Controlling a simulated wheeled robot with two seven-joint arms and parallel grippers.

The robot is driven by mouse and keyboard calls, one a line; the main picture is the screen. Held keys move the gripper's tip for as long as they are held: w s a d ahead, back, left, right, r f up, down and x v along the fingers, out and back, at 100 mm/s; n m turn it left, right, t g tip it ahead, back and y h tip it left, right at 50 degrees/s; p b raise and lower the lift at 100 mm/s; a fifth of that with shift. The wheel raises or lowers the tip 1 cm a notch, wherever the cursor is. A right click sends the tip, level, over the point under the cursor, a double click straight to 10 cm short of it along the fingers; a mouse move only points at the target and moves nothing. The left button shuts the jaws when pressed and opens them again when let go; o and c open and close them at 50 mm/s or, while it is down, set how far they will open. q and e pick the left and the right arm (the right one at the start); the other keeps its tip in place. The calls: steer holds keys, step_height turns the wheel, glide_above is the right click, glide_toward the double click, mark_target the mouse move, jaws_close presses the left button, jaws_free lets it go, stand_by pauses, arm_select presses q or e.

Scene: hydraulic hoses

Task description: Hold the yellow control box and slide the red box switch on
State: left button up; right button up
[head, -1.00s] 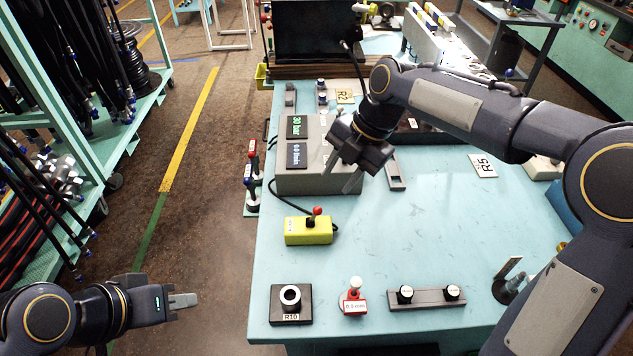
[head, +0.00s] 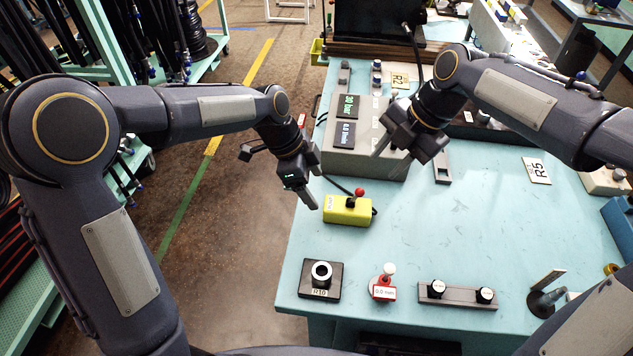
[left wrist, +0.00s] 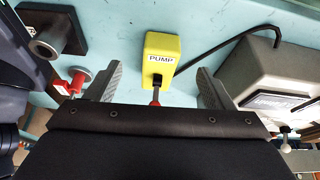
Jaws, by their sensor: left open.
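The yellow control box (head: 345,212) lies on the bench near its left edge, with a red-knobbed switch (head: 359,192) standing on top. In the left wrist view the yellow box (left wrist: 158,45) bears a PUMP label, and its red switch lever (left wrist: 155,97) points toward the gripper. My left gripper (head: 315,186) is open just left of the box; in the left wrist view its fingers (left wrist: 158,86) are spread, with the box ahead between them, not gripped. My right gripper (head: 391,154) is open and empty above the bench, beside the grey display box.
The grey display box (head: 371,125) stands behind the yellow box, and a black cable runs from the yellow box. The bench middle is clear.

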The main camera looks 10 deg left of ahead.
mark_target(328, 202)
arm_select(q)
steer(key=shift+m, duration=0.4)
steer(key=x, duration=0.9)
steer(key=shift+w+d+r, duration=0.1)
steer(key=shift+w+d, duration=0.05)
steer(key=shift+d, duration=0.1)
steer(key=shift+c, duration=0.2)
